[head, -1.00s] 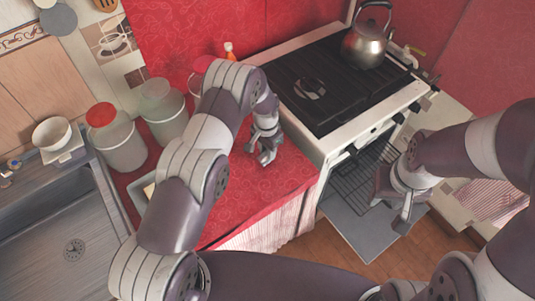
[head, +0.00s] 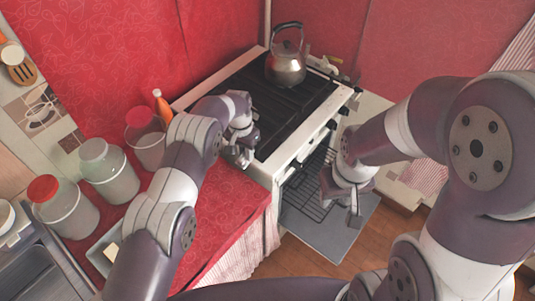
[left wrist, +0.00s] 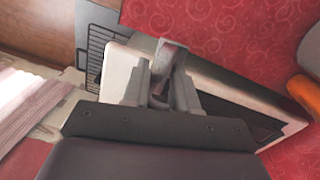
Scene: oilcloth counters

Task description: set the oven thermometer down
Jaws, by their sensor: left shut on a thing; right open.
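My left gripper (head: 240,160) is over the red counter (head: 228,200), beside the left edge of the stove. In the left wrist view, my left gripper (left wrist: 160,92) is shut on a small grey, flat-sided thing, which I take to be the oven thermometer (left wrist: 172,54). Its dial face does not show, and in the head view the gripper hides it. I cannot tell whether it touches the counter. My right gripper (head: 355,208) is open and empty above the lowered oven door (head: 325,225).
The stove (head: 290,105) carries a kettle (head: 286,68) at the back. The oven rack (head: 308,190) shows in front. An orange bottle (head: 162,104) and several canisters, one red-lidded (head: 62,207), stand to the left. A tray (head: 100,255) lies near the sink. The counter's front is clear.

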